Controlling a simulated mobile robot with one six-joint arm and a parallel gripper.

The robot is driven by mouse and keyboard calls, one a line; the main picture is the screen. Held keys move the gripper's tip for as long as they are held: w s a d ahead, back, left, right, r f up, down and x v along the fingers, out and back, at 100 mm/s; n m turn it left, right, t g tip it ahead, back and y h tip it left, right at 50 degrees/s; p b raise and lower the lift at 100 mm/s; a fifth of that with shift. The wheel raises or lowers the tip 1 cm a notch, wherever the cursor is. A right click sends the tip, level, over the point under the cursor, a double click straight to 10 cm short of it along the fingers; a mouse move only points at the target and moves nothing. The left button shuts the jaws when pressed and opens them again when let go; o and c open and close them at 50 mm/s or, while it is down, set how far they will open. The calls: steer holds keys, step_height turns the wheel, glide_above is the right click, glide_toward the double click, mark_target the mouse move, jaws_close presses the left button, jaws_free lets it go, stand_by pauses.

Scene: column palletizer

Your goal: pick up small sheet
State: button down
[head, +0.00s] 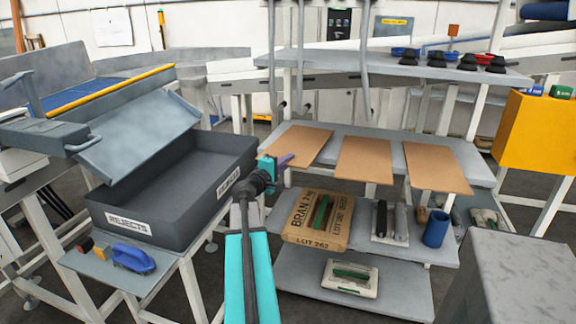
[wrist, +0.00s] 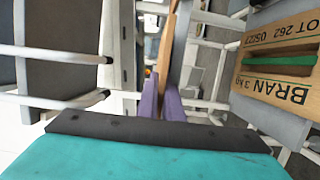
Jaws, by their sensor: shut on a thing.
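Three flat brown sheets lie side by side along the upper grey shelf: the left one, the small sheet (head: 300,144), a middle sheet (head: 364,160) and a right sheet (head: 436,167). My gripper (head: 285,160) is at the front left edge of the small sheet, its purple fingers shut on it. In the wrist view, the sheet (wrist: 166,50) shows edge-on as a thin brown strip between the purple fingers of my gripper (wrist: 161,98). I cannot tell whether the sheet is clear of the shelf.
A dark rejects bin (head: 170,190) stands close on the left. Below the sheets, a shelf holds a bran sack (head: 318,217), dark tools and a blue cup (head: 436,229). A top shelf (head: 400,66) overhangs the sheets. A yellow box (head: 535,130) is at the right.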

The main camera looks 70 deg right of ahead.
steer(key=shift+r, duration=0.5)
steer(key=s+a+r+b, duration=0.1)
steer(key=s+a+b, duration=0.1)
steer(key=a+b, duration=0.8)
steer(key=shift+a, duration=0.4)
steer(key=shift+a+r+b, duration=0.15)
steer(key=shift+a+b, duration=0.05)
steer(key=shift+b, duration=0.7)
steer(key=shift+s+a+b, duration=0.1)
steer(key=shift+a+b, duration=0.2)
steer(key=shift+b, duration=0.95)
steer(key=shift+s+a+r+b, duration=0.15)
steer(key=shift+a+b, duration=0.5)
steer(key=shift+b, duration=0.45)
steer(key=shift+s+a+r+b, duration=0.1)
steer(key=shift+a+b, duration=0.55)
steer(key=shift+b, duration=0.4)
steer(key=shift+s+a+r+b, duration=0.15)
steer(key=shift+a+b, duration=0.5)
steer(key=shift+b, duration=0.45)
